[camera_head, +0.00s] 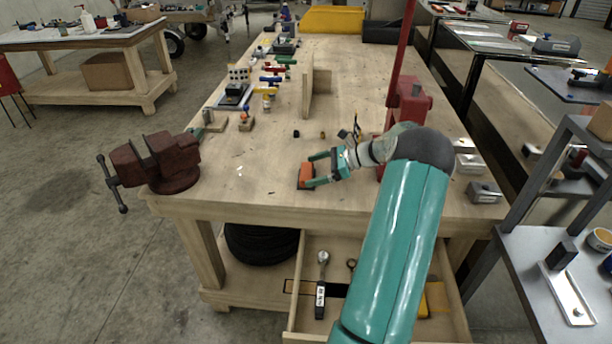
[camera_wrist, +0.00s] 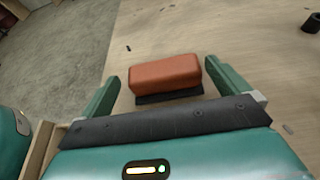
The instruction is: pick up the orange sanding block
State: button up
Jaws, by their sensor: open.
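The orange sanding block (camera_head: 306,174) lies on the wooden workbench (camera_head: 250,185) near its front edge. In the wrist view the orange sanding block (camera_wrist: 165,74) has a dark base (camera_wrist: 168,97) and lies ahead of my gripper's palm. My gripper (camera_head: 312,170) is open, with its teal fingers on either side of the block. In the wrist view my gripper (camera_wrist: 163,80) shows gaps between both fingers and the block, the right finger being closer. I cannot tell whether the block touches anything but the bench.
A dark red vise (camera_head: 155,160) is clamped at the bench's left front corner. A red post (camera_head: 405,100) and a wooden upright board (camera_head: 308,90) stand farther back. An open drawer (camera_head: 370,320) holds a ratchet below. The bench top left of the block is clear.

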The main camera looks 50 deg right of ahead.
aim_at(303, 170)
jog(key=x, duration=0.5)
jog(key=shift+w+r, duration=0.15)
jog(key=shift+w, duration=0.15)
jog(key=shift+c, duration=0.4)
jog(key=c, duration=0.8)
jog(key=shift+o, duration=0.2)
jog(key=shift+r, duration=0.15)
